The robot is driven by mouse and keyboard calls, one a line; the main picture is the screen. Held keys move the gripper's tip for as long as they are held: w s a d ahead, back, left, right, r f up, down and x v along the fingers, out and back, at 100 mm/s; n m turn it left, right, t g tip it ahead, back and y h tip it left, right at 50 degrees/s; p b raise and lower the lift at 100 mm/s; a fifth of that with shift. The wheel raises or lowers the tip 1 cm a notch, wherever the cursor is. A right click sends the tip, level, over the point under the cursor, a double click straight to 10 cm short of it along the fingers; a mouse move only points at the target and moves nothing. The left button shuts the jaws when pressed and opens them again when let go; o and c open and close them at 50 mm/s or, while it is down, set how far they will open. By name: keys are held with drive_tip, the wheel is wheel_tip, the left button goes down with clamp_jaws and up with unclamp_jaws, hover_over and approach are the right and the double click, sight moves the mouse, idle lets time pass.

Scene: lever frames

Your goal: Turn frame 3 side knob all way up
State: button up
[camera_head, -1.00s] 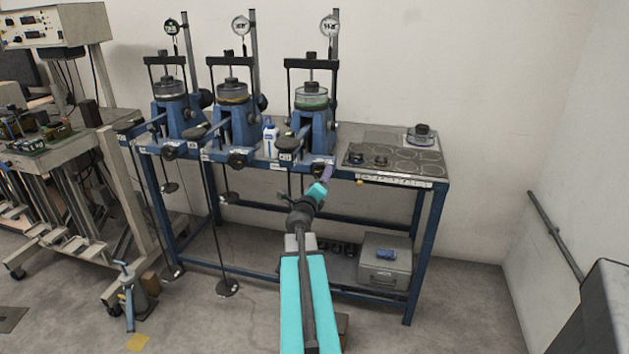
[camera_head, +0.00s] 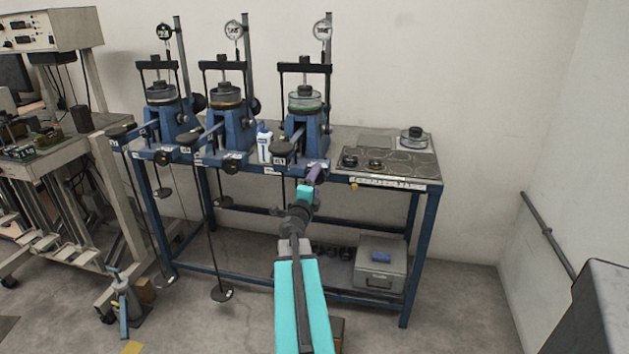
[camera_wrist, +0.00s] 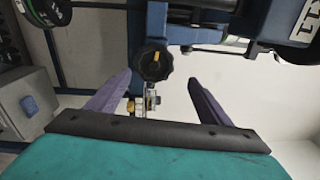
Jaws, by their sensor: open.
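Frame 3 (camera_head: 306,130) is the rightmost of the blue lever frames on the bench, with a clear green-tinted cell and a dial gauge on top. Its black lobed side knob (camera_wrist: 153,63) shows in the wrist view, with a small yellow mark on it. In the head view my gripper hides this knob. My gripper (camera_head: 315,173) is at the bench's front edge, just below frame 3. In the wrist view its purple fingers (camera_wrist: 160,79) are apart, one on each side of the knob's lower part in the picture. No contact with the knob is visible.
Two similar frames (camera_head: 229,125) stand to the left, with a white bottle (camera_head: 264,145) beside frame 3. Hanging weights (camera_head: 222,294) hang at left. A grey box (camera_head: 381,264) sits on the lower shelf. The floor right of the bench is clear.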

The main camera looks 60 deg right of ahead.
drive_tip(key=s+a+n+p, duration=0.2)
drive_tip(key=a+n+p, duration=0.8)
drive_tip(key=n+p, duration=0.5)
drive_tip(key=shift+f+n+t+y+p, duration=0.3)
drive_tip(key=shift+f+n+t, duration=0.1)
drive_tip(key=shift+n, duration=1.1)
drive_tip(key=shift+d+f+b, duration=0.25)
drive_tip(key=shift+d+b, duration=0.1)
drive_tip(key=shift+b, duration=0.85)
drive_tip(key=b+x, duration=0.2)
drive_tip(key=b, duration=0.5)
drive_tip(key=shift+w+r+b, duration=0.1)
drive_tip(key=shift+b, duration=0.25)
drive_tip(key=b+x, duration=0.2)
drive_tip(key=x, duration=0.9)
drive_tip(key=shift+b, duration=0.35)
